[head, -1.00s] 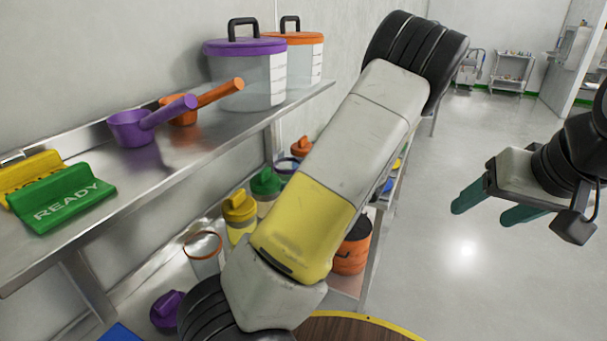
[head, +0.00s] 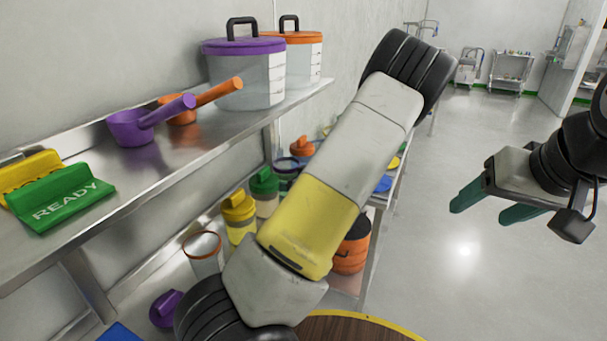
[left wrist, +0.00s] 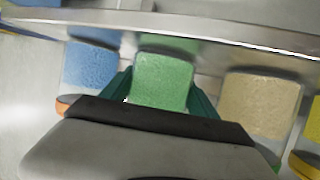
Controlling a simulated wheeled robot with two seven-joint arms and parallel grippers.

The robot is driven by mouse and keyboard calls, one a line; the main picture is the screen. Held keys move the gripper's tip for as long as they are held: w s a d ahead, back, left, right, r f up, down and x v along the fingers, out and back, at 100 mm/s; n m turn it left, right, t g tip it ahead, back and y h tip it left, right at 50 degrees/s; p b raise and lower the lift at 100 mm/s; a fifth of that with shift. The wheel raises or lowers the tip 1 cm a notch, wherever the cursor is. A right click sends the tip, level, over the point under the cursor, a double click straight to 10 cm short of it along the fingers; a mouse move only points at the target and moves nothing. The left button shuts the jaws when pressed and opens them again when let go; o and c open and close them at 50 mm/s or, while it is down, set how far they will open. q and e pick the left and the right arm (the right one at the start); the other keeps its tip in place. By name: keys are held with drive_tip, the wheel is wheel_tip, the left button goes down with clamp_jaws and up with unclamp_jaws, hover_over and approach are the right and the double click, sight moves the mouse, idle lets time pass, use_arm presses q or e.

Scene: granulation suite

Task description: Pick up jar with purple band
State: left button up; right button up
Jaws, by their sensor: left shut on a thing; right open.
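My left gripper (left wrist: 162,92) shows in the left wrist view, its dark green fingers shut on a jar with green granular contents (left wrist: 164,80). The gripper body hides the lower part of this jar, and I cannot see a purple band on it. In the head view my left arm (head: 330,190) crosses the middle and its gripper is out of sight. A purple lidded container (head: 165,309) shows low at the left, partly hidden. My right gripper (head: 482,203) is open and empty over the floor at the right.
Beside the held jar are a blue-filled jar (left wrist: 90,65) and a tan-filled jar (left wrist: 258,103), close on either side. A metal shelf edge (left wrist: 225,33) runs above them. The upper shelf (head: 185,165) holds scoops and lidded tubs. The floor at right is clear.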

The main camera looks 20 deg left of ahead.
use_arm(q)
clamp_jaws()
wheel_tip(320, 180, up, 10)
idle(0.6)
